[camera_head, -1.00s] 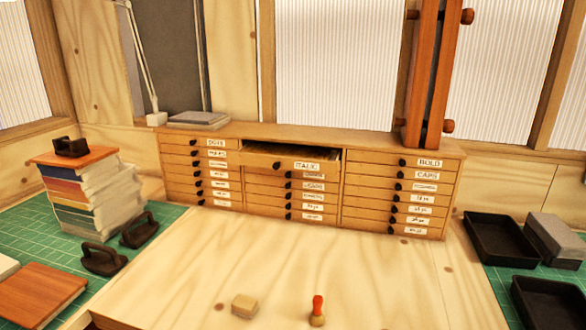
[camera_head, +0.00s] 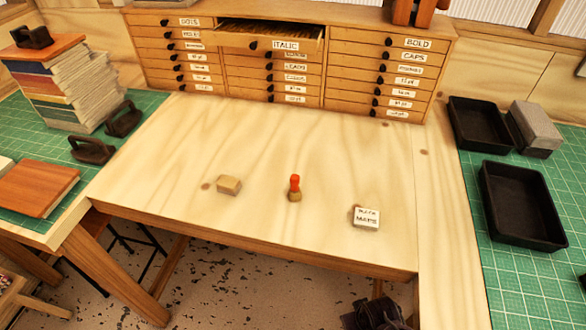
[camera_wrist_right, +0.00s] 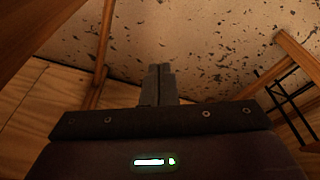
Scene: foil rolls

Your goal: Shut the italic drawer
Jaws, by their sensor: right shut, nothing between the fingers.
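The italic drawer (camera_head: 268,42) is the top drawer of the middle column in the wooden cabinet (camera_head: 320,80). It is pulled out, its front standing forward of its neighbours, and its inside shows from above. It has a dark knob and a white ITALIC label. My right gripper (camera_wrist_right: 157,70) is shut and empty, with its fingertips together over the speckled floor in the right wrist view. In the head view a dark part of my right arm (camera_head: 375,314) shows at the bottom, below the table's front edge, far from the drawer. My left gripper is not in view.
On the table (camera_head: 150,170) lie a wooden block (camera_head: 229,185), a red-handled stamp (camera_head: 295,188) and a small labelled block (camera_head: 366,217). Black trays (camera_head: 522,205) stand at right, a stack of books (camera_head: 75,88) at left.

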